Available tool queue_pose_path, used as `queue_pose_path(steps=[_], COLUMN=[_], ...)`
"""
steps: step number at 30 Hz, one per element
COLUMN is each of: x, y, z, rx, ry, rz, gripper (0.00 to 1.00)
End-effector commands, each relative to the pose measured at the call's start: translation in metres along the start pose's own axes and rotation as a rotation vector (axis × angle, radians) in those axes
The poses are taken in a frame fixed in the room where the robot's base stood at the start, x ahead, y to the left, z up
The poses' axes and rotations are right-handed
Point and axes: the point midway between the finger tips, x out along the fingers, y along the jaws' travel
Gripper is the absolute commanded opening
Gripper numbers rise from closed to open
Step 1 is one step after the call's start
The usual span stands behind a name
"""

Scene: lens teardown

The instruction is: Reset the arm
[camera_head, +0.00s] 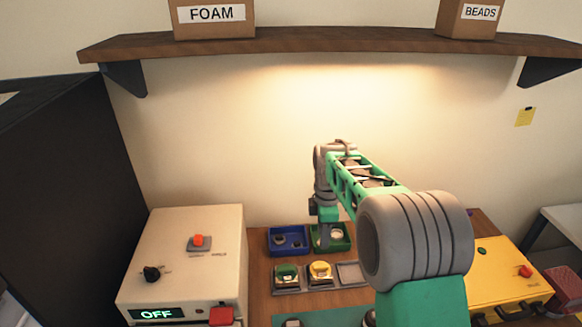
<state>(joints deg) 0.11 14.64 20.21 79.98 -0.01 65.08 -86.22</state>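My arm reaches out from the lower right over the bench, with its green lattice link running to a grey wrist. My gripper (325,240) points down at the left part of the green tray (346,246). The view is too small to show whether its fingers are open or shut, or whether they touch the tray. A pale round part (336,234) shows in the green tray, just right of the gripper. The blue tray (288,252) beside it holds small dark parts. My arm hides much of the bench's right side.
A green-topped part (286,272) and a yellow-topped part (320,270) sit in grey holders, beside an empty-looking grey square (351,274). A white box (185,250) reading OFF stands left, a yellow case (505,285) right. A shelf (330,40) spans the wall above.

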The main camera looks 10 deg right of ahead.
Motion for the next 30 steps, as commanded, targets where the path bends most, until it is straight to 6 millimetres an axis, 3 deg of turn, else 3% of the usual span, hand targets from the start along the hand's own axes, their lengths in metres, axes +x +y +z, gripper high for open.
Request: queue_pose_path(steps=[5, 8, 10, 13, 18, 22, 24, 27, 30], x=[0.004, 0.036, 0.059, 0.064, 0.037, 0.008, -0.012, -0.051, -0.072], y=[0.007, -0.019, -0.048, -0.095, -0.172, -0.216, -0.225, -0.217, -0.214], z=[-0.001, 0.001, 0.003, 0.006, 0.011, 0.014, 0.015, 0.014, 0.014], rx=[0.475, 0.780, 0.986, 1.264, 1.517, 1.513, 1.509, 1.498, 1.491], ry=[0.011, -0.007, -0.037, -0.063, -0.025, 0.067, 0.137, 0.252, 0.310], rz=[0.035, -0.015, -0.058, -0.074, -0.022, 0.064, 0.128, 0.234, 0.288], gripper=[0.40, 0.40, 0.40, 0.40, 0.40, 0.40, 0.40, 0.40, 0.40])
